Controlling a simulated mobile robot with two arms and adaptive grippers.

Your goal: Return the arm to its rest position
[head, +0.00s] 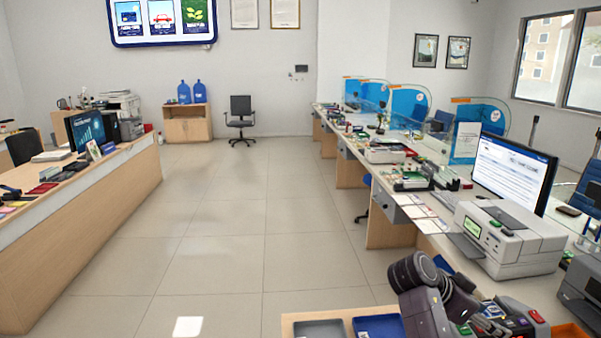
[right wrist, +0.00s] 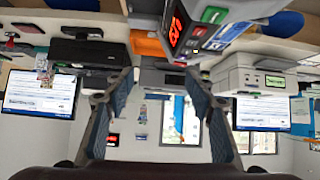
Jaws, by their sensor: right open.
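My right arm (head: 428,300) shows at the bottom right of the head view, over the near end of the teller counter (head: 399,245). In the right wrist view, which is turned upside down, the two fingers of my right gripper (right wrist: 161,85) stand wide apart. Nothing is held between them; the room and counter show through the gap. In the head view I cannot make out its fingertips clearly. My left arm and left gripper are not in view.
A printer (head: 507,238) and a monitor (head: 513,170) stand close to my right arm. A grey tray (head: 319,329) and a blue tray (head: 379,326) lie left of it. The tiled floor (head: 232,225) in the middle is clear. A wooden desk (head: 95,215) stands at left.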

